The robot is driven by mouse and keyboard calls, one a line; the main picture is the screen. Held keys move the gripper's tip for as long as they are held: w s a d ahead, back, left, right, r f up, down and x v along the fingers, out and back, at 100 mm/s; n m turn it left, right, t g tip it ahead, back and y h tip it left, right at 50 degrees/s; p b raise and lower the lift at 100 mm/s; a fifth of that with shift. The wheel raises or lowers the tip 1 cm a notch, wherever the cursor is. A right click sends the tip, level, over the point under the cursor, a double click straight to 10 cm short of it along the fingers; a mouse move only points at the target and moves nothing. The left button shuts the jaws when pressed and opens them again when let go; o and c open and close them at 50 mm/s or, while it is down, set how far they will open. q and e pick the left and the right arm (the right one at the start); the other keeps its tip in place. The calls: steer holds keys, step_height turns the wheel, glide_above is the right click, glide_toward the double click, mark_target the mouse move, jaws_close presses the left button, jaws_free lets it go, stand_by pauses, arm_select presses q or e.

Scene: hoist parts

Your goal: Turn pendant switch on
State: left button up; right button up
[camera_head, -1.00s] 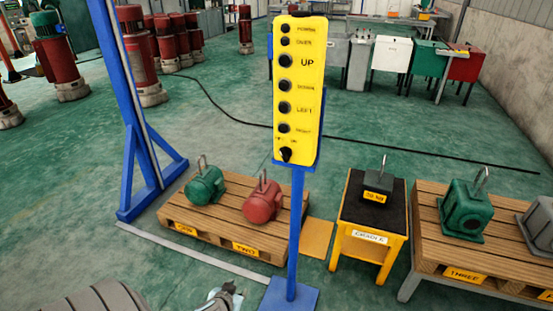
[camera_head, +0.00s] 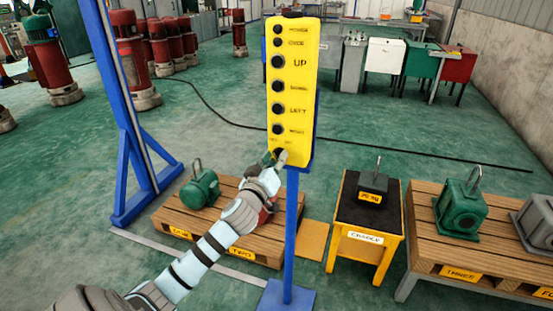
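The yellow pendant (camera_head: 294,135) stands upright on a blue post (camera_head: 290,235). It has a column of black buttons with labels such as UP and LEFT. The pendant switch (camera_head: 278,153) is the black knob at its bottom, now largely covered by my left gripper. My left gripper (camera_head: 277,157) is at the pendant's lower end, at the switch. Whether its fingers are closed on the knob cannot be made out. The knob's turned position is hidden. My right gripper is not in view.
A green motor (camera_head: 201,188) sits on a wooden pallet (camera_head: 190,222); my arm covers most of the red one. A pallet table at right bears a green gearbox (camera_head: 461,210). A blue frame (camera_head: 118,120) stands left.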

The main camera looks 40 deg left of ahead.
arm_select(q)
steer(key=shift+w+a, duration=0.15)
steer(key=shift+w, duration=0.2)
jaws_close()
